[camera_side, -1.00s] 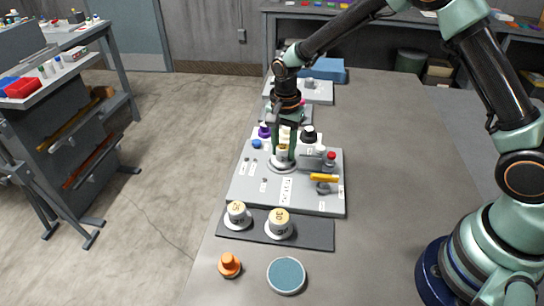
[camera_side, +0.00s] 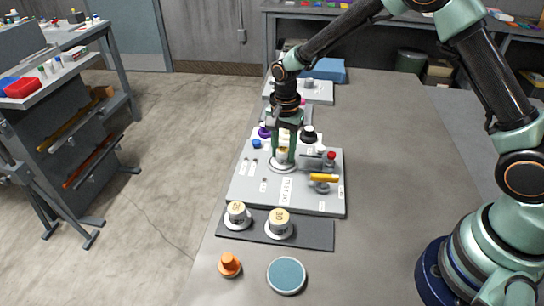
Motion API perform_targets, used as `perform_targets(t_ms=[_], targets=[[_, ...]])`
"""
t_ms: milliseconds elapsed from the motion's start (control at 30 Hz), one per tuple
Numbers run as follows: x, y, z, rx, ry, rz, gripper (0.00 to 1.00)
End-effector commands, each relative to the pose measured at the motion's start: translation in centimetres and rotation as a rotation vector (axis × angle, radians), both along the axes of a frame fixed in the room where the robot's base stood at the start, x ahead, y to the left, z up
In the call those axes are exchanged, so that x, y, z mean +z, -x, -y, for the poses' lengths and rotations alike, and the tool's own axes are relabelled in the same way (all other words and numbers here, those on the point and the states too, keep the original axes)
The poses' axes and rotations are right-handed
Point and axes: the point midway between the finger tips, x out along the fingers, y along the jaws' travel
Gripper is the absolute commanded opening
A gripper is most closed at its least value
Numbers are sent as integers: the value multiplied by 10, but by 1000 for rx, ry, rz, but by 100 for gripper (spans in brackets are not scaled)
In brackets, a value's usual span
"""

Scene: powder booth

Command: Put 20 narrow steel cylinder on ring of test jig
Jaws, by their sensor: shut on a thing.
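The test jig (camera_side: 252,190) is a light grey plate with small parts and labels on it. Its pale round ring (camera_side: 272,167) lies near the plate's middle. My gripper (camera_side: 284,158) points straight down over the ring, its green fingers shut on the narrow steel cylinder. The fingers mostly hide the cylinder; a bit of its pale yellow top (camera_side: 284,149) shows between them. It is low at the ring, but I cannot tell whether it touches it.
Two wider yellow-topped cylinders, one on the left (camera_side: 237,211) and one marked 30 (camera_side: 280,221), stand on a dark strip (camera_side: 318,232) in front. A yellow-handled clamp (camera_side: 323,178) is right of the ring. An orange knob (camera_side: 229,265) and a blue-grey disc (camera_side: 286,275) lie nearer.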

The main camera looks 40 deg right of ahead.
Motion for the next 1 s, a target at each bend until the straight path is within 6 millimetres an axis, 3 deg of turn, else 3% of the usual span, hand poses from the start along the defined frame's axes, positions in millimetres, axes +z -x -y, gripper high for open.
perform_targets(t_ms=[367,400,500,1000], targets=[[-1,0,0,0,0,1,0],[-1,0,0,0,0,1,44],[-1,0,0,0,0,1,76],[-1,0,0,0,0,0,76]])
